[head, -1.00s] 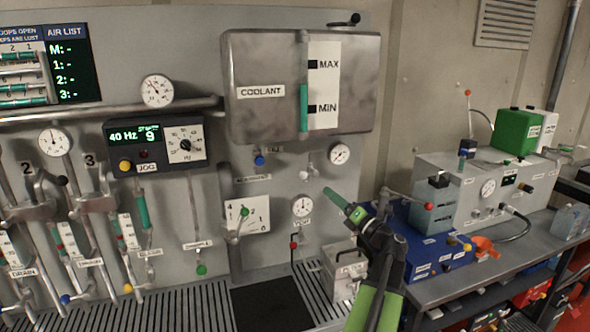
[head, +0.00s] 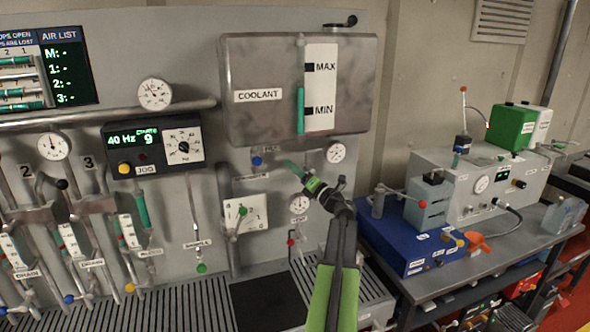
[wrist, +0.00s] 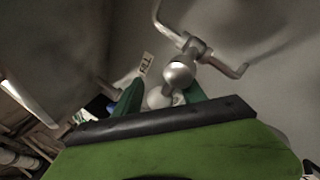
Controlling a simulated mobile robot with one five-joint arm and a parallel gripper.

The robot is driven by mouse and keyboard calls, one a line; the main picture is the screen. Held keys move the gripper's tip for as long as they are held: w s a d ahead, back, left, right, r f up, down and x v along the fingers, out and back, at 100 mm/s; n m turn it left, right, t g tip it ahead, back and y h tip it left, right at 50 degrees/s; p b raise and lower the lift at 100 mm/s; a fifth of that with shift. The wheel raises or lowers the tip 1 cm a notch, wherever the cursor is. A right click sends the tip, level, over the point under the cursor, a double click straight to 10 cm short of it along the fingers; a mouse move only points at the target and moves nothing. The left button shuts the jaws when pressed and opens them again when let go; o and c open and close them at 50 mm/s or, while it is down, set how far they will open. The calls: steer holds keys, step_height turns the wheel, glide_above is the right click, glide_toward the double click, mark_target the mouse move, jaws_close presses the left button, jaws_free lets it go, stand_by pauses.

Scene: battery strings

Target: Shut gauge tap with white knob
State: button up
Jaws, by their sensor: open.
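My gripper (head: 293,167) is open at the wall panel, just below the coolant tank, with its green fingers pointing up and left. In the wrist view my gripper (wrist: 164,92) has a pale round knob (wrist: 158,98) between its two fingers, seemingly the white one; contact cannot be told. A metal tap body (wrist: 180,73) with bent pipes lies just beyond the fingers. In the head view the tap is mostly hidden beside my fingers, left of the round gauge (head: 335,152).
The coolant tank (head: 260,115) juts out above my gripper. A blue knob (head: 257,161) is to the left and a second gauge (head: 299,205) with a red knob (head: 291,242) is below. A bench with a blue box (head: 410,250) stands at right.

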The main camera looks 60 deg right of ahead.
jaws_close()
steer(key=s+d+f+n+g+p, duration=0.2)
steer(key=f+n+g+p, duration=0.4)
steer(key=n, duration=0.9)
steer(key=shift+s+d+f+g+y+p, duration=0.35)
steer(key=shift+d+g+p, duration=0.65)
steer(key=shift+p, duration=0.75)
steer(key=shift+a, duration=0.1)
jaws_free()
steer(key=shift+s, duration=0.1)
